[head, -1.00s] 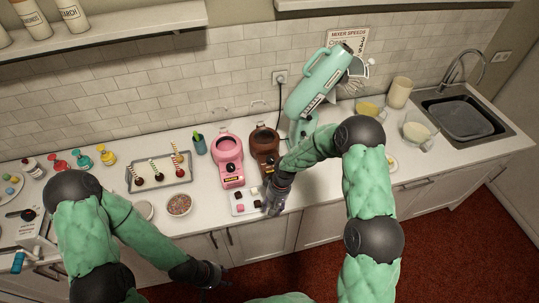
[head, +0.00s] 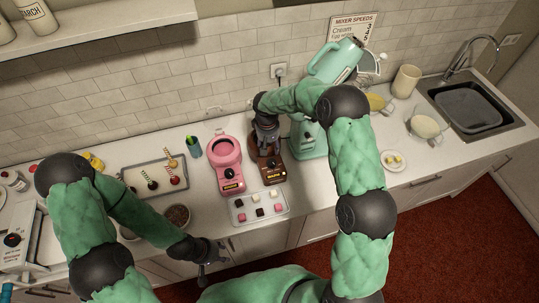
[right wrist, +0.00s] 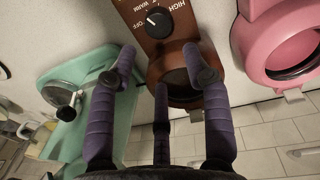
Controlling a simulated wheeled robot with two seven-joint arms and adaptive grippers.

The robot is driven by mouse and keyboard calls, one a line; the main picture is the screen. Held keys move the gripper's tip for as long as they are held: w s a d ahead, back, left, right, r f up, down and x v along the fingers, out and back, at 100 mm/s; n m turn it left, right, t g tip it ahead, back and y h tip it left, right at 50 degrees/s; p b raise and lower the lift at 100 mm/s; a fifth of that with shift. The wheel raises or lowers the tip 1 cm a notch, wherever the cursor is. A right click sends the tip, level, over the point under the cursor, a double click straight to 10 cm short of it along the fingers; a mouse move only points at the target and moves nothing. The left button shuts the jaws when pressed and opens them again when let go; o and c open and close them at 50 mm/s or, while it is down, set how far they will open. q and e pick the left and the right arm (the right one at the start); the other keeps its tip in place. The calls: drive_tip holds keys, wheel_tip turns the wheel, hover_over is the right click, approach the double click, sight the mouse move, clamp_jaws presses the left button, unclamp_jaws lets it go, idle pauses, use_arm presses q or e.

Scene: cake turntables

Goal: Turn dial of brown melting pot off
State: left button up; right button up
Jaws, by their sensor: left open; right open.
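The brown melting pot (head: 270,172) stands on the counter, right of the pink one. Its front shows at the top of the right wrist view (right wrist: 180,45), with a black dial (right wrist: 158,22) and labels reading off, warm and high. The dial's white mark is small; I cannot tell exactly which label it points to. My right gripper (head: 265,136) is open above the pot, hiding much of its bowl. In the right wrist view its purple fingers (right wrist: 158,68) are spread over the pot, with the dial beyond the fingertips. My left gripper (head: 208,266) is open and empty before the counter's front edge.
The pink melting pot (head: 227,170) stands close on the left, and the mint mixer (head: 308,138) close on the right. A tray (head: 241,216) of small sweets lies in front of the pots. The wall is behind.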

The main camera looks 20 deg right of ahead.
sight(271, 162)
drive_tip(key=f, duration=0.3)
drive_tip(key=f+p, duration=0.1)
drive_tip(key=f, duration=0.6)
drive_tip(key=shift+s+d, duration=0.1)
drive_tip(key=shift+d, duration=0.25)
drive_tip(key=c, duration=0.9)
